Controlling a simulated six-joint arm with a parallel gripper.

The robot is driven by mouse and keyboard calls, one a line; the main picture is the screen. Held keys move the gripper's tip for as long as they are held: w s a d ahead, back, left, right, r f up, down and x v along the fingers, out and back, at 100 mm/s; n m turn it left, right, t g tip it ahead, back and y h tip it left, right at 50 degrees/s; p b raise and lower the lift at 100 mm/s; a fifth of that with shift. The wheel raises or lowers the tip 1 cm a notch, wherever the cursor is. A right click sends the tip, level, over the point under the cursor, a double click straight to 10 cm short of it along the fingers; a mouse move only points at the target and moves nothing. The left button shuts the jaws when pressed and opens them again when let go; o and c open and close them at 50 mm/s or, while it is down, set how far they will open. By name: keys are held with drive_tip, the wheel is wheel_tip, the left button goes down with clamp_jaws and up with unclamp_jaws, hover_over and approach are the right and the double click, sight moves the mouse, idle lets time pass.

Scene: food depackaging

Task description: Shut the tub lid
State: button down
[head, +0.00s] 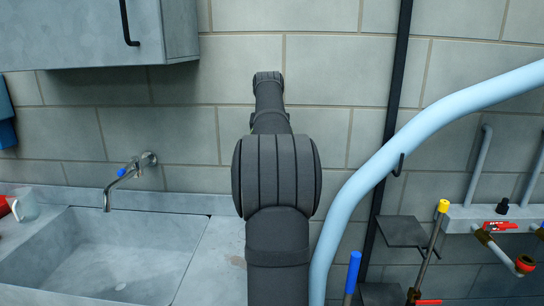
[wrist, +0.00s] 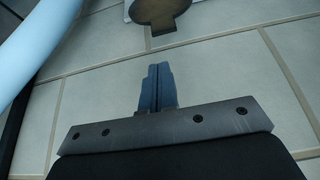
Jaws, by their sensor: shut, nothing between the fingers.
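My gripper (wrist: 157,68) shows in the wrist view with its two blue fingers together and nothing between them. It is in front of the tiled wall and apart from it as far as I can tell. In the head view my dark arm stands up in the middle, and the gripper is not visible there. No tub and no tub lid show in either view.
In the head view a sink (head: 110,255) with a tap (head: 127,177) is at left, under a grey cabinet (head: 95,32). A light blue pipe (head: 400,145) curves along the right. Valves (head: 497,228) sit at far right. A brownish rounded object (wrist: 162,14) tops the wrist view.

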drive_tip(key=x, duration=0.9)
drive_tip(key=shift+f, duration=0.15)
drive_tip(key=shift+s, duration=0.1)
